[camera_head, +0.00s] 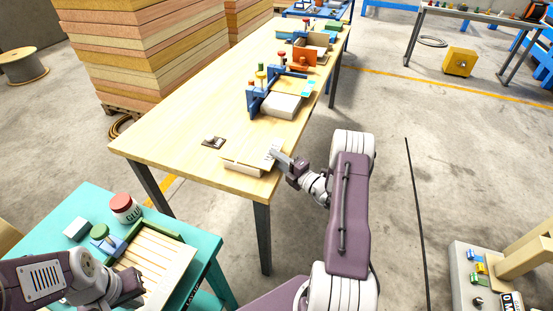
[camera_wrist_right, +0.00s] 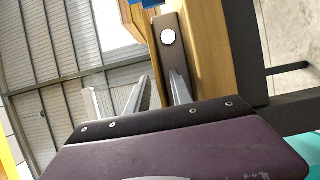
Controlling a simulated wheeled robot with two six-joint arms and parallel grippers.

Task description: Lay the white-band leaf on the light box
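I cannot single out a white-band leaf. Pale strips with darker lines lie in a tray (camera_head: 152,262) on the teal table. A low cream-coloured piece (camera_head: 243,165) lies at the near edge of the long wooden table. A white-topped box (camera_head: 282,106) stands further back by blue fixtures; I cannot tell if it is the light box. My right gripper (camera_head: 273,153) is just right of the cream piece, at the table's edge.
A glue jar (camera_head: 124,208), a green block (camera_head: 98,231) and a pale block (camera_head: 76,229) stand on the teal table (camera_head: 75,207). A small dark object (camera_head: 213,142) with a round light top lies on the wooden table (camera_head: 165,130).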

